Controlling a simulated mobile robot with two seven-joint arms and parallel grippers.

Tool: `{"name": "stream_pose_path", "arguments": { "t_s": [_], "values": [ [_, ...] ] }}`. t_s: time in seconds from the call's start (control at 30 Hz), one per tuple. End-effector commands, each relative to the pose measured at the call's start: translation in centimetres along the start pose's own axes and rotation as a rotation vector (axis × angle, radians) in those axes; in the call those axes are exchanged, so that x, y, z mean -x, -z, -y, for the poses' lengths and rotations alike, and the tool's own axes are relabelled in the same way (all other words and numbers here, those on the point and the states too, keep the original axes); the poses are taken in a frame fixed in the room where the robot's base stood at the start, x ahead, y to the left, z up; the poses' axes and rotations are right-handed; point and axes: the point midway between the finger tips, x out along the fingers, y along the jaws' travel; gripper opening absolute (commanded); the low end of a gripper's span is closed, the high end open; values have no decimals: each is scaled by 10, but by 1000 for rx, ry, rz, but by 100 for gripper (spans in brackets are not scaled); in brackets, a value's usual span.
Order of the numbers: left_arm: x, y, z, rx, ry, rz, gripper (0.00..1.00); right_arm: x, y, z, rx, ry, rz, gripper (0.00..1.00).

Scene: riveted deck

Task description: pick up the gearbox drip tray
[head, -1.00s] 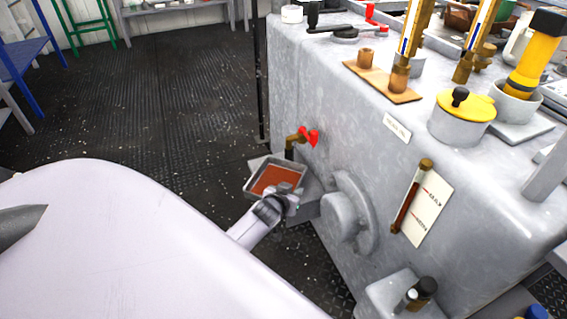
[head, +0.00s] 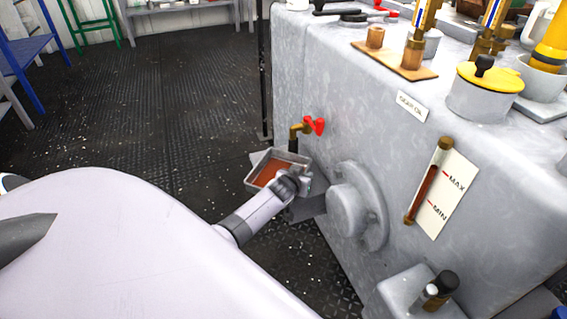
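The gearbox drip tray (head: 251,184) is a shallow grey metal tray with reddish-brown liquid in it. It sits below the brass drain tap with the red handle (head: 314,126), beside the grey gearbox housing. My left gripper (head: 287,186) is at the tray's near right edge and overlaps its rim. The fingers are small and partly hidden by the wrist, so I cannot tell whether they are closed on the rim. My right gripper is not in view.
The gearbox housing (head: 300,75) fills the right side, with a round flange (head: 347,212) just right of my gripper and a sight glass (head: 428,194) further right. A yellow-lidded pot (head: 485,95) stands on top. Dark floor (head: 165,90) is open to the left.

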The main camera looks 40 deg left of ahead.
Motion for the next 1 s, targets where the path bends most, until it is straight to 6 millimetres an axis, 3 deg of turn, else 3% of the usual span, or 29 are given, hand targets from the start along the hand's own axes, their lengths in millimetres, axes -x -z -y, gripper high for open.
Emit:
{"name": "stream_pose_path", "arguments": {
  "t_s": [0.23,0.33,1.0],
  "values": [
    [0,1,0,0,0,0,30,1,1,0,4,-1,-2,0],
    [0,0,0,0,0,0,0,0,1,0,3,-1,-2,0],
    [0,0,0,0,0,0,0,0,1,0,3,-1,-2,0]
  ]
}}
